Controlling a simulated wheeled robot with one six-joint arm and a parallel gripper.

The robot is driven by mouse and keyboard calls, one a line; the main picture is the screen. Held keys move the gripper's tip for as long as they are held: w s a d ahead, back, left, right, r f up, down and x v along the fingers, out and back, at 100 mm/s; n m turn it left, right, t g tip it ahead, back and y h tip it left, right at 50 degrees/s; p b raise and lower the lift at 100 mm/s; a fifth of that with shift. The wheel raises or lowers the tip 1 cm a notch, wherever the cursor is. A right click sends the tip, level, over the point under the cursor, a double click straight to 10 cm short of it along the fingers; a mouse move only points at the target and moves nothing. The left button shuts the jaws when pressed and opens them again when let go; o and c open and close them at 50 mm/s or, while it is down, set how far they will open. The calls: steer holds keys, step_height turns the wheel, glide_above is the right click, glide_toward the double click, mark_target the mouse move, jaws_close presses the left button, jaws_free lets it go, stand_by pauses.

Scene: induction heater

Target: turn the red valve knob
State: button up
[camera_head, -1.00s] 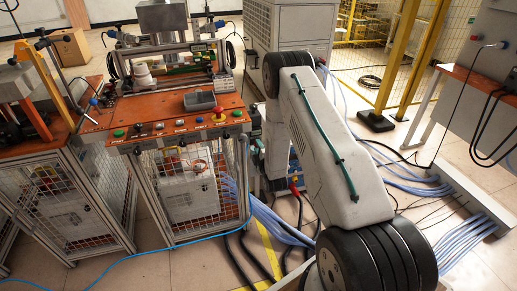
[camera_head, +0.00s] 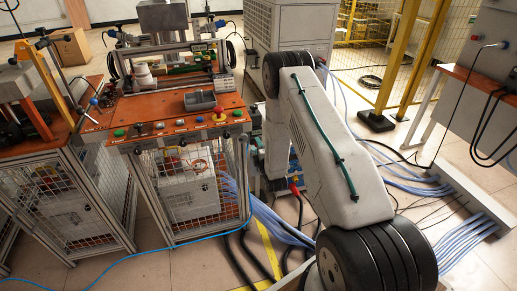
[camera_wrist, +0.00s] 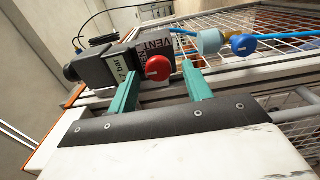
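The red valve knob (camera_wrist: 158,68) is a round red disc with a pale mark, on the front of a dark block labelled "VENT" (camera_wrist: 152,45) in the wrist view. My gripper (camera_wrist: 160,75) has two teal fingers, spread wide apart. The knob lies between the fingertips in the picture, with a visible gap to the fingers on both sides. I cannot tell how far the tips are from it in depth. In the head view my arm hides most of the gripper area, and I cannot make out the valve knob there.
A blue round fitting (camera_wrist: 243,45) and a pale cyan fitting (camera_wrist: 209,41) sit right of the valve, with blue tubing. Wire mesh (camera_wrist: 270,75) lies behind. In the head view an orange-topped bench (camera_head: 165,107) with buttons stands left of my arm; cables cover the floor.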

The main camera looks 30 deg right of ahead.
steer(key=v, duration=0.7)
steer(key=shift+s, duration=0.4)
steer(key=shift+a, duration=0.1)
